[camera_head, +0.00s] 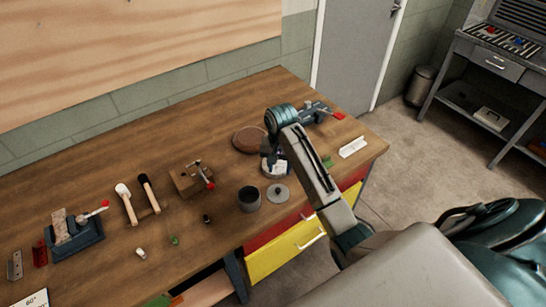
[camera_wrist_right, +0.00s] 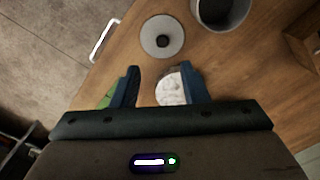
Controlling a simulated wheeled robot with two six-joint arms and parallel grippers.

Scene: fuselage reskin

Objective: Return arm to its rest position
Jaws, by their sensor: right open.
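My right arm (camera_head: 315,175) reaches in from the lower right of the head view, over the right part of the wooden workbench. Its gripper (camera_head: 271,158) points down, above a small round container with white contents (camera_head: 277,170). In the right wrist view the two dark blue fingers of the gripper (camera_wrist_right: 160,84) stand apart. The white lumpy contents (camera_wrist_right: 171,90) show between them, partly hidden by the right finger. Nothing is held. I cannot tell the exact height of the fingertips above the container. My left gripper is not in view.
A grey cup (camera_head: 249,199) and its round lid (camera_head: 278,194) stand close by on the workbench (camera_head: 110,262). A brown disc (camera_head: 249,139), a red-handled clamp (camera_head: 318,110) and a white block (camera_head: 353,147) are near the arm.

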